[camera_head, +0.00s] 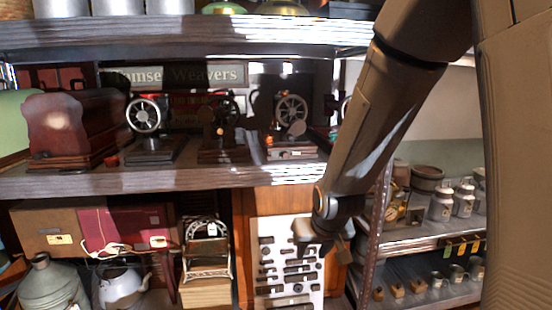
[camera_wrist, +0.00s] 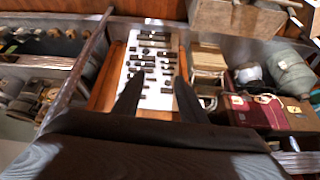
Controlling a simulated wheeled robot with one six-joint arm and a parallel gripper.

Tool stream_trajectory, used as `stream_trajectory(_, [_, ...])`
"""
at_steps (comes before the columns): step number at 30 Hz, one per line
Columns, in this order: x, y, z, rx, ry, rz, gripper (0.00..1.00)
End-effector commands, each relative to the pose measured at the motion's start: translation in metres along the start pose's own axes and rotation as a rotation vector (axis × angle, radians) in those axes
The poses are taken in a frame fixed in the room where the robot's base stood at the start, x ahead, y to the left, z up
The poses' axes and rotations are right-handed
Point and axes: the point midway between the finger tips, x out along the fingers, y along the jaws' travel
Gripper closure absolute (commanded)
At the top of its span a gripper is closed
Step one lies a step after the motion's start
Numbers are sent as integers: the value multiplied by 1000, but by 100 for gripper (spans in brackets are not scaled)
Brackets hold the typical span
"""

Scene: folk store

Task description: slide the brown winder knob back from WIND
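Sewing machines with spoked handwheels stand on the middle shelf in the head view: a left one (camera_head: 146,115), a middle one (camera_head: 222,130) and a right one (camera_head: 290,120). The right one has a pale strip at its base (camera_head: 292,153). Small orange-brown parts show on them, but I cannot tell which is the winder knob, and I cannot read the word WIND. My gripper (camera_head: 322,243) hangs below the shelf's front edge, in front of a white board (camera_head: 270,252). In the wrist view its two dark fingers (camera_wrist: 160,78) are spread apart with nothing between them.
The shelf edge (camera_head: 130,184) lies above my gripper. A wooden case (camera_head: 66,130) is at the shelf's left. Suitcases (camera_head: 125,225), a kettle (camera_head: 122,286) and a metal can (camera_head: 48,287) stand below. A metal post (camera_head: 376,235) and jar shelves are to the right.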

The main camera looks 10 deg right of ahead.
Motion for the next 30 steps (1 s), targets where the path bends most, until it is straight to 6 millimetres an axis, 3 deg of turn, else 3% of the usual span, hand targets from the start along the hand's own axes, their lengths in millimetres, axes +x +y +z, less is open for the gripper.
stream_trajectory(1, [13,-2,-38,13,101,-6,62])
stream_trajectory(3, [24,-5,-92,35,260,-18,62])
stream_trajectory(6, [31,-10,-164,62,481,-42,62])
stream_trajectory(9, [28,-14,-221,86,679,-70,62])
stream_trajectory(12, [20,-16,-261,104,837,-96,62])
stream_trajectory(15, [12,-18,-286,115,949,-117,62])
stream_trajectory(20, [5,-19,-303,124,1031,-133,62])
stream_trajectory(30, [25,-22,-342,125,1037,-134,62])
